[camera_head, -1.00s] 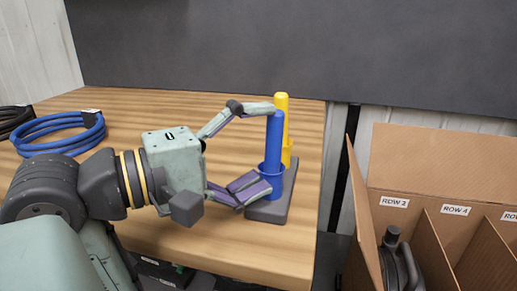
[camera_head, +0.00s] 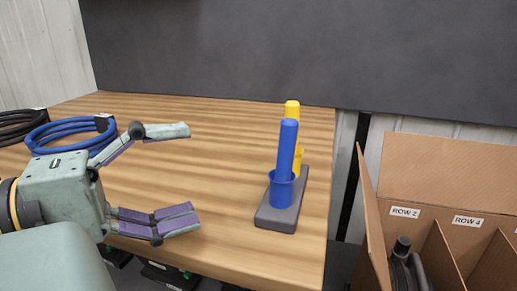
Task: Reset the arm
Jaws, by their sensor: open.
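My gripper (camera_head: 190,176) is at the left of the head view, over the wooden table (camera_head: 215,240). Its two fingers are spread wide and nothing is between them. The fingers point right, toward a dark grey base (camera_head: 275,217) but well apart from it. A blue cylinder (camera_head: 286,150) stands upright in a blue collar on that base. A yellow cylinder (camera_head: 292,110) stands just behind it, partly hidden by the blue one.
A blue cable coil (camera_head: 45,134) and a black cable coil (camera_head: 12,128) lie at the table's back left. A cardboard box (camera_head: 450,150) with labelled compartments stands at the right, a black item (camera_head: 402,262) in one. The table between gripper and base is clear.

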